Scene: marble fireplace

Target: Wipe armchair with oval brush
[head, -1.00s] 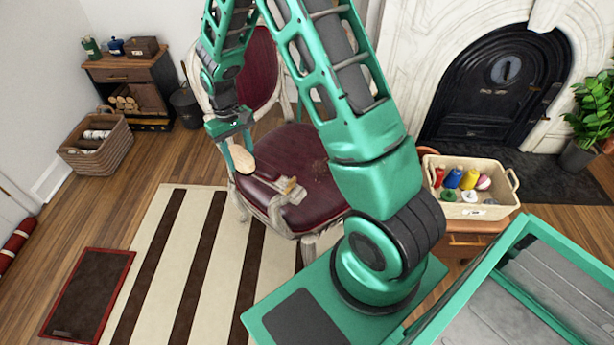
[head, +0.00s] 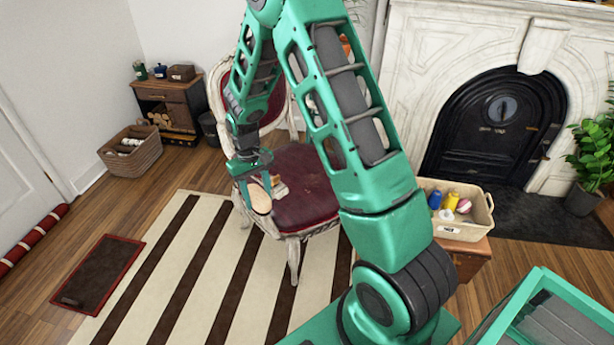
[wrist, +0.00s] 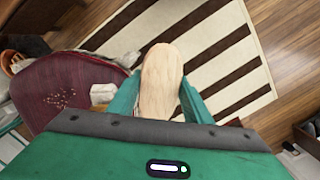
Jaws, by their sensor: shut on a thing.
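The armchair (head: 308,210) has a dark red seat and back and a pale, worn wooden frame. It also shows in the wrist view (wrist: 75,75), with a patch of small crumbs (wrist: 62,98) on the seat. My gripper (head: 256,184) is shut on the oval brush (head: 261,200), whose pale wooden back fills the space between the fingers in the wrist view (wrist: 162,80). The brush hangs by the seat's front left edge in the head view, and appears over the rug beside the seat in the wrist view. Its bristles are hidden.
A small pale block (wrist: 103,93) lies on the seat near its edge. A striped rug (head: 190,270) covers the floor left of the chair. A bin of colourful items (head: 470,228) stands right of my arm. A wicker basket (head: 135,158) and a small cabinet (head: 178,105) stand at back left.

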